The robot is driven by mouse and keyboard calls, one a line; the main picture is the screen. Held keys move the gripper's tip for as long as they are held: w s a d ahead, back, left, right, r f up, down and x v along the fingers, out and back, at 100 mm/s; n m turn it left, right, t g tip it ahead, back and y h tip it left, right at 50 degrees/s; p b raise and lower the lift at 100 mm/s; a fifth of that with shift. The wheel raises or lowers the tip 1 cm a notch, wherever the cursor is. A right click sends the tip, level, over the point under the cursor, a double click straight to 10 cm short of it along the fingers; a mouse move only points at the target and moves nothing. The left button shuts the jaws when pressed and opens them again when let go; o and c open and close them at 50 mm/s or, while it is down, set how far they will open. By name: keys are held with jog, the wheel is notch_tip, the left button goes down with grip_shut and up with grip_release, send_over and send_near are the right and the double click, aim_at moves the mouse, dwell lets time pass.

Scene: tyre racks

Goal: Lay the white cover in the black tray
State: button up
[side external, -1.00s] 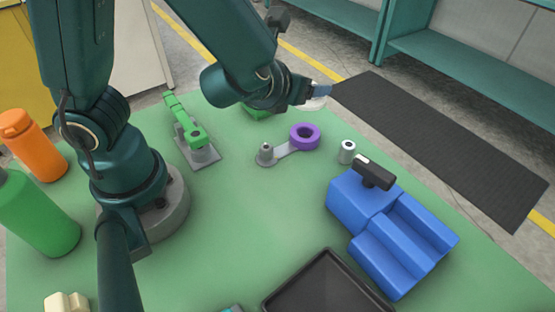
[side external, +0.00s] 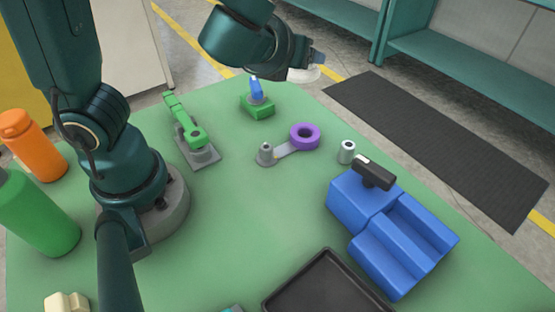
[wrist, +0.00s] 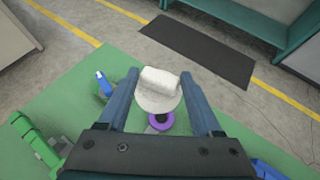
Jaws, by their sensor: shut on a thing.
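My gripper (side external: 316,66) is raised above the far edge of the green table in the side view. It is shut on the white cover (wrist: 158,92), which sits between the two fingers in the wrist view. In the side view the white cover (side external: 304,74) shows only as a pale edge beneath the gripper. The black tray (side external: 328,290) lies at the near edge of the table, partly cut off by the frame, and looks empty where it shows. The gripper is far from the tray, well up and behind it.
A blue stepped block (side external: 395,235) with a black-handled item (side external: 374,172) stands right of the tray. A purple ring (side external: 305,136), a small metal cylinder (side external: 346,152), a green clamp (side external: 190,130) and a green block with a blue piece (side external: 257,105) stand farther back. The table's middle is clear.

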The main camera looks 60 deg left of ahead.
jog(key=s+f+n+g+y, duration=0.4)
jog(key=s+f+n+g, duration=0.4)
jog(key=s+n+g, duration=0.7)
jog(key=d+n+g+h, duration=0.85)
jog(key=n+h, duration=0.25)
jog(key=n, duration=0.5)
jog(key=w+d+r+n+t+h, duration=0.6)
jog(key=d+r+n+t+h, duration=0.4)
jog(key=n, duration=0.3)
jog(key=g, duration=0.1)
send_over(324, 303)
jog(key=shift+h, duration=0.4)
notch_tip(324, 303, down, 13)
jog(key=shift+a+f, duration=0.1)
jog(key=shift+f, duration=2)
